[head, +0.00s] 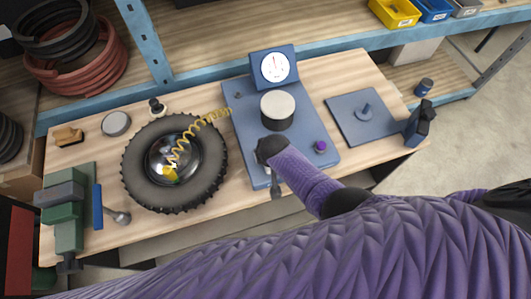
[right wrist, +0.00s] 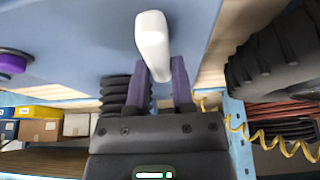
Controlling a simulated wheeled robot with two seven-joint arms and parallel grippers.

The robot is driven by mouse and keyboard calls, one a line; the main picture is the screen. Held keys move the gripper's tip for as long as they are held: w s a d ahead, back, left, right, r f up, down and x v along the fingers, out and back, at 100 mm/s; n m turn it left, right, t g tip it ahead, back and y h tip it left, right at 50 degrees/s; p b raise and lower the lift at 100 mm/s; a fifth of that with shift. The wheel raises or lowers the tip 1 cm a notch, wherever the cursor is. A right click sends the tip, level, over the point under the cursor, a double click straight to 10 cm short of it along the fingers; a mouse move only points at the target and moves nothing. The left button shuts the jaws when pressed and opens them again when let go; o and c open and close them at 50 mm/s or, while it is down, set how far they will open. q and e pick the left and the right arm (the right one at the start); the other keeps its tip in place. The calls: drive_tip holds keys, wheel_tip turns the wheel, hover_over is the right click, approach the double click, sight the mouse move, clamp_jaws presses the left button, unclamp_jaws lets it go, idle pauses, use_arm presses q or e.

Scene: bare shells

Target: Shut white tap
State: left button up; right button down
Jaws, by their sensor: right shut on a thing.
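The white tap (right wrist: 152,40) shows in the right wrist view as a rounded white lever in front of the blue board (head: 240,130). My right gripper (right wrist: 160,80) has its two purple fingers on either side of the lever's lower end and is shut on it. In the head view my purple right arm reaches over the board's front part; the wrist hides the tap and the fingertips there. My left gripper is not in view.
The board carries a dial gauge (head: 275,67), a white-topped black cylinder (head: 278,109) and a purple knob (head: 320,147). A yellow coiled hose (head: 205,118) runs to a tyre (head: 135,180) at left. A blue plate with a peg (head: 365,112) lies at right.

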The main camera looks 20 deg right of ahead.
sight(269, 168)
drive_tip(key=shift+c, duration=2.4)
unclamp_jaws()
drive_tip(key=p+v, duration=0.5)
drive_tip(key=v, duration=0.4)
drive_tip(key=shift+r, duration=0.25)
drive_tip(key=shift+s+r+p, duration=0.15)
drive_tip(key=shift+r+p, duration=0.05)
drive_tip(key=shift+p, duration=0.1)
